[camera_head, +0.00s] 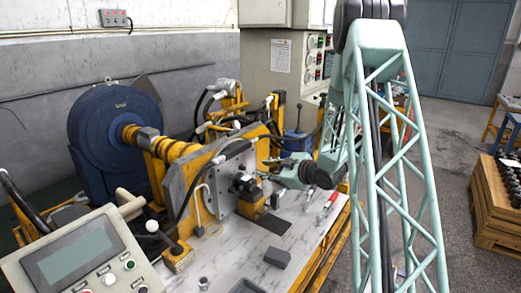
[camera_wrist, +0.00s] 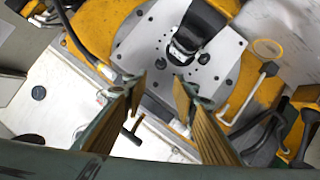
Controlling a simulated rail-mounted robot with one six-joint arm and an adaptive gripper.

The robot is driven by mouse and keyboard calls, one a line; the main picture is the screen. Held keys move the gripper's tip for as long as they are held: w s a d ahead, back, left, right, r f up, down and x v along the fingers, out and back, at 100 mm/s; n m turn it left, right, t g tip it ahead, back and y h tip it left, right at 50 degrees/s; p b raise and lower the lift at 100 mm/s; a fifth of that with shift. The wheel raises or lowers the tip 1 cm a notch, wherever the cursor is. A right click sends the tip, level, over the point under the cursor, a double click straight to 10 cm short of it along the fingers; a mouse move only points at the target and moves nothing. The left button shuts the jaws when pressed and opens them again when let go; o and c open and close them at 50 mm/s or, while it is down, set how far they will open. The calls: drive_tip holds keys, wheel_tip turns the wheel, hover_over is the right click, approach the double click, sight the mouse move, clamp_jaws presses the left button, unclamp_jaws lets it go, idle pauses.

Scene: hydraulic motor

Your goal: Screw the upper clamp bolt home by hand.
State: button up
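The grey mounting plate (camera_head: 222,200) stands upright on the yellow test stand, and a dark motor (camera_head: 244,187) sits against its front. In the wrist view the plate (camera_wrist: 225,70) shows several small holes or bolt heads around the dark motor part (camera_wrist: 197,32). I cannot tell which of these is the upper clamp bolt. My gripper (camera_head: 264,176) is close in front of the plate, near the motor. In the wrist view my gripper (camera_wrist: 160,88) has its two fingers apart, with nothing seen between the tips. Whether a fingertip touches anything cannot be told.
A dark grey block (camera_head: 277,257) lies on the white bench top (camera_head: 240,250), with red-handled tools (camera_head: 327,206) at its right. A control panel (camera_head: 85,260) fills the lower left. Yellow pipework and hoses (camera_head: 232,100) stand behind the plate. A wooden crate (camera_head: 490,215) is far right.

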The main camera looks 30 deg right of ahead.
drive_tip(key=s+a+r+m+g+h, duration=0.1)
drive_tip(key=s+a+r+h, duration=0.1)
drive_tip(key=r, duration=0.5)
drive_tip(key=s+a+r+m+g+h, duration=0.1)
drive_tip(key=s+a+r+h, duration=0.1)
drive_tip(key=r, duration=0.4)
drive_tip(key=shift+s+a+r+m, duration=0.4)
drive_tip(key=shift+s+a, duration=0.4)
drive_tip(key=shift+s, duration=0.55)
idle(0.4)
